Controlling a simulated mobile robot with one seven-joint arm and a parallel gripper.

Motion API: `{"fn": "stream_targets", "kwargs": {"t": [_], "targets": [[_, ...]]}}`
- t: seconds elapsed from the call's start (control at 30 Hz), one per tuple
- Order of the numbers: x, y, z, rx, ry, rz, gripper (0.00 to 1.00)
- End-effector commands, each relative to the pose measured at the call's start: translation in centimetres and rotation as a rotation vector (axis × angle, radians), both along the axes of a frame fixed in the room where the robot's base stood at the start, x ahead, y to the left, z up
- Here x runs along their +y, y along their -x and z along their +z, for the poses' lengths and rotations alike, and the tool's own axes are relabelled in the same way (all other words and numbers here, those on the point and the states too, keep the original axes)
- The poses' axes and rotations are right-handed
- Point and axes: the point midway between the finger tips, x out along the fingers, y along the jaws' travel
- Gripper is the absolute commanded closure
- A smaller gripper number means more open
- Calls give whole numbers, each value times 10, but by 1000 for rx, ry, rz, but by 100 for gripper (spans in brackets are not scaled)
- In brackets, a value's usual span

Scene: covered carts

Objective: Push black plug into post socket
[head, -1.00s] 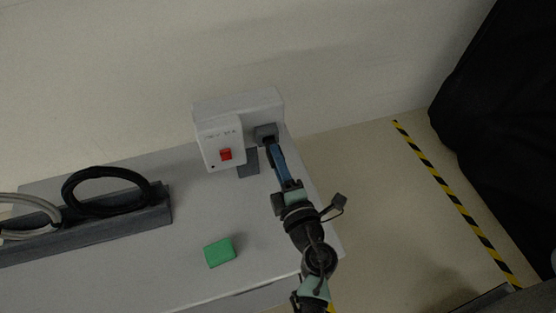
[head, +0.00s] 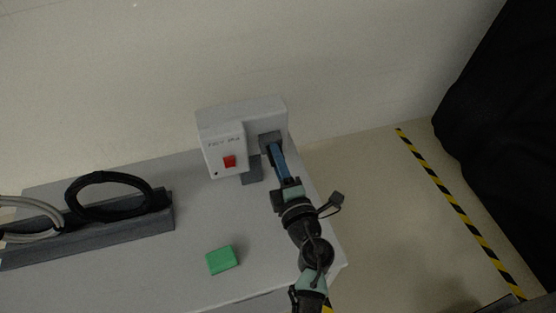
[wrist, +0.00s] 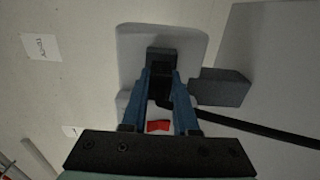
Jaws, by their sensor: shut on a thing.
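The white post box (head: 222,124) stands at the back right of the grey cart top, with a red switch (head: 230,161) on its front. Its dark grey socket (head: 268,138) is on the right part of the face. My gripper (head: 271,147), with blue fingers, reaches up to the socket. In the wrist view my gripper (wrist: 162,78) is shut on the black plug (wrist: 163,98), which lies between the fingers. The plug's front meets the dark socket area (wrist: 163,56); how deep it sits is hidden. A black cable (wrist: 255,127) runs off to the right.
A dark grey block (head: 252,170) is just below the box, close left of my fingers. A green block (head: 222,260) lies near the cart's front. A grey rack (head: 110,228) with a coiled black cable (head: 75,183) is at left. The cart's right edge is close to my arm.

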Motion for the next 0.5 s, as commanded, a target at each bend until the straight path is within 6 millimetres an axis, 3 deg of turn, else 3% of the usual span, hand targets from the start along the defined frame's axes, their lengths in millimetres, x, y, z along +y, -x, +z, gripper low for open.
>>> {"fn": "stream_targets", "kwargs": {"t": [0.07, 0.1, 0.27, 0.5], "targets": [[1, -2, 1, -1, 0, 1, 100], [1, -2, 0, 0, 0, 0, 67], [1, -1, 0, 0, 0, 0, 38], [1, -1, 0, 1, 0, 0, 37]]}}
